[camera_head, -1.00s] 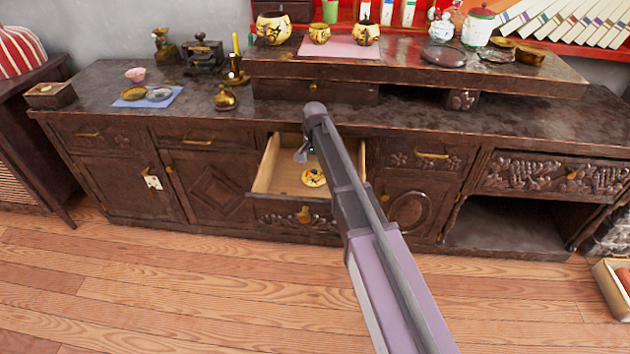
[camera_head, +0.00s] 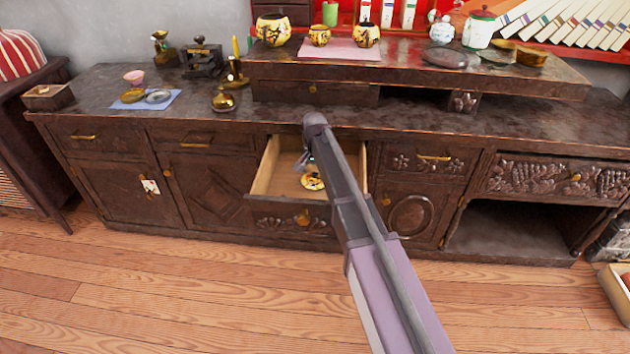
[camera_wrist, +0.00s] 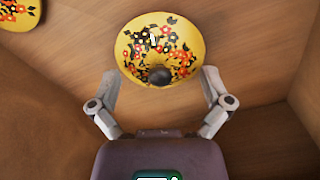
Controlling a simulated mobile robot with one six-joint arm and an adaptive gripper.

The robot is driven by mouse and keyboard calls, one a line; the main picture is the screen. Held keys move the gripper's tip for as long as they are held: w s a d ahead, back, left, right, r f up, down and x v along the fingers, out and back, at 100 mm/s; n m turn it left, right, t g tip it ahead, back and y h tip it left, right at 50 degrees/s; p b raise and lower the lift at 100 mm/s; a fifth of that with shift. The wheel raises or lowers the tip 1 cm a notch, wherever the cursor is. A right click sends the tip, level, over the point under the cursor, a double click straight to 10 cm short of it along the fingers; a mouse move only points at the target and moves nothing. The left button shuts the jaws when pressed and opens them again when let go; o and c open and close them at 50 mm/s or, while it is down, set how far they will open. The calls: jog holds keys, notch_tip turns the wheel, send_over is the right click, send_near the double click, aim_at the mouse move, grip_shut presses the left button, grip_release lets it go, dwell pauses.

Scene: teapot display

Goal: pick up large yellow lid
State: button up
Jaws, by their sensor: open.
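A yellow lid (camera_wrist: 160,38) with a flower pattern and a dark knob lies in the open drawer, ahead of my gripper in the wrist view. Part of a second yellow lid (camera_wrist: 20,12) shows at the top left corner there. In the head view one yellow lid (camera_head: 313,182) is visible in the drawer (camera_head: 270,170); my arm hides part of the drawer. My gripper (camera_wrist: 161,82) is open and empty, with its fingertips on either side of the near part of the nearer lid. I cannot tell whether they touch it.
Above is the dark cabinet top (camera_head: 410,120). A blue cloth (camera_head: 172,97) with small dishes lies at left.

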jog(key=shift+c, duration=0.2)
grip_shut()
jog(key=shift+r, duration=0.15)
notch_tip(320, 180, up, 28)
jog(key=p, duration=2.8)
notch_tip(320, 180, up, 9)
jog(key=p, duration=0.9)
jog(key=shift+d, duration=0.1)
